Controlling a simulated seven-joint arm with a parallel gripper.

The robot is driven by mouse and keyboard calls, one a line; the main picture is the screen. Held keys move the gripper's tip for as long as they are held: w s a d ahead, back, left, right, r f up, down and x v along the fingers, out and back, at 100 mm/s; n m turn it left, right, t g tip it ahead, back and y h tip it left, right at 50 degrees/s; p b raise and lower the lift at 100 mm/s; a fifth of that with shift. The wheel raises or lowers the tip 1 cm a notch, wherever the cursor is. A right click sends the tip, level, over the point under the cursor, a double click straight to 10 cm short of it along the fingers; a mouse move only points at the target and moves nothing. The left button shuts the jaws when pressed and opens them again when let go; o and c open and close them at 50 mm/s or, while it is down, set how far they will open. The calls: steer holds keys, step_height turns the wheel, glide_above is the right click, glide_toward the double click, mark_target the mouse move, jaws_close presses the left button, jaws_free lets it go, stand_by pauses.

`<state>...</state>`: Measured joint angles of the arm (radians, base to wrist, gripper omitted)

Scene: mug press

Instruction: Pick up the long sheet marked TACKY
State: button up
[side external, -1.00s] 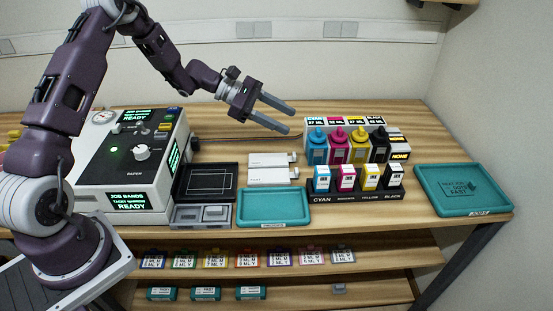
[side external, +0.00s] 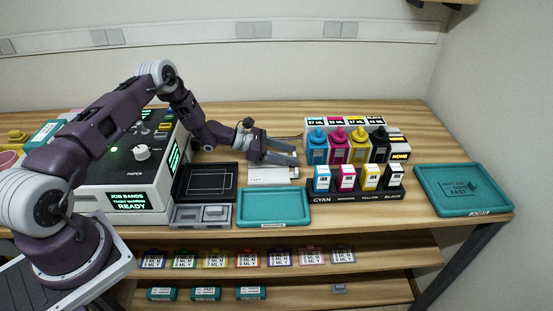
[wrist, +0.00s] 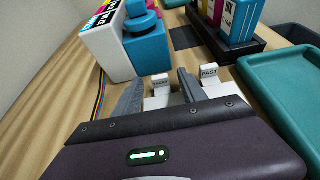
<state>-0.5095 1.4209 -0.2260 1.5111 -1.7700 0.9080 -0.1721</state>
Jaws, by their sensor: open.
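Two long white sheets with raised end tabs lie side by side on the bench. The nearer sheet (side external: 268,176) is in plain view; its tab reads FAST in the wrist view (wrist: 209,72). The farther sheet's tab (wrist: 160,79) carries small lettering that I cannot read surely. In the side view my gripper hides most of this farther sheet. My gripper (side external: 297,154) is open and low over it. In the wrist view, the farther sheet's tab shows between my two fingers (wrist: 158,82), and the right finger lies between the two tabs. I cannot tell whether the fingers touch anything.
A teal tray (side external: 274,222) lies in front of the sheets. Ink bottles (side external: 317,148) and a black rack (side external: 352,194) of cartridges stand close on the right. A black framed tray (side external: 182,184) and the press (side external: 125,178) are on the left.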

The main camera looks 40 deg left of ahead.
jaws_close()
steer(key=shift+r, duration=0.1)
